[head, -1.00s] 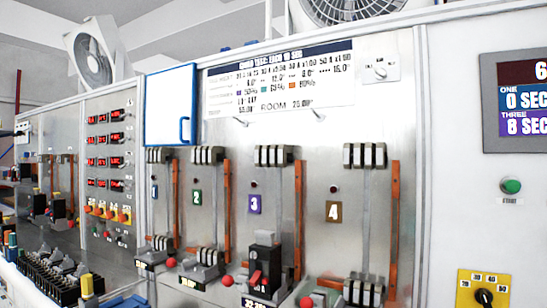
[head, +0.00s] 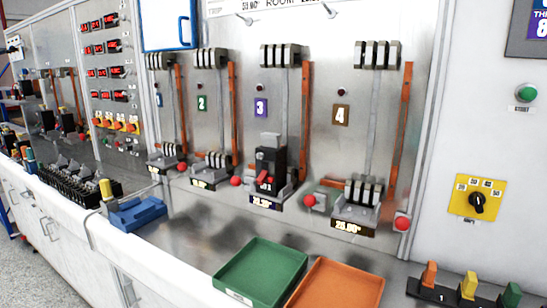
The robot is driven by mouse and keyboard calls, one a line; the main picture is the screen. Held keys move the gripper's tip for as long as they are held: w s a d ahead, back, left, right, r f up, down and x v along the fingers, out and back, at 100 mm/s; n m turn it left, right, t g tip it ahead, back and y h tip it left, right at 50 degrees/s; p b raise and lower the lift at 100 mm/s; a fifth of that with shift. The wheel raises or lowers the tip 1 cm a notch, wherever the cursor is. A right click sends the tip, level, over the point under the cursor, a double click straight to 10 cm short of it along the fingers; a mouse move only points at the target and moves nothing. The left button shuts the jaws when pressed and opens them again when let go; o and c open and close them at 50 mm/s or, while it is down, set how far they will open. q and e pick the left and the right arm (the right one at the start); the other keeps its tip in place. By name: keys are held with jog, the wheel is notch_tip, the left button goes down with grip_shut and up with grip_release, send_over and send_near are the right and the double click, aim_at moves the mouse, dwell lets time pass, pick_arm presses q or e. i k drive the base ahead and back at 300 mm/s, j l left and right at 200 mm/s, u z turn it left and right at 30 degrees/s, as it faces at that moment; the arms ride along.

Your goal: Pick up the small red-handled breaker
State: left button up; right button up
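A black breaker with a red handle (head: 270,165) stands upright in the lower holder of the bay marked 3, in the middle of the panel. A label plate is under it. Other dark breakers (head: 68,122) with red parts sit at the far left panel, small and hard to make out. Neither of my grippers is in view.
A green tray (head: 262,276) and an orange tray (head: 338,286) lie on the bench in front. A blue holder (head: 138,212) is at the left, beside a black rack (head: 82,186). A black block with colored pegs (head: 445,293) is at front right. The steel bench between is clear.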

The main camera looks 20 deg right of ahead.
aim_at(275, 161)
jog(key=i+j, duration=0.45)
jog(key=z, duration=0.4)
jog(key=i+j+z, duration=0.1)
jog(key=z, duration=0.3)
jog(key=j+z, duration=0.2)
jog(key=z, duration=0.2)
jog(key=i, duration=0.05)
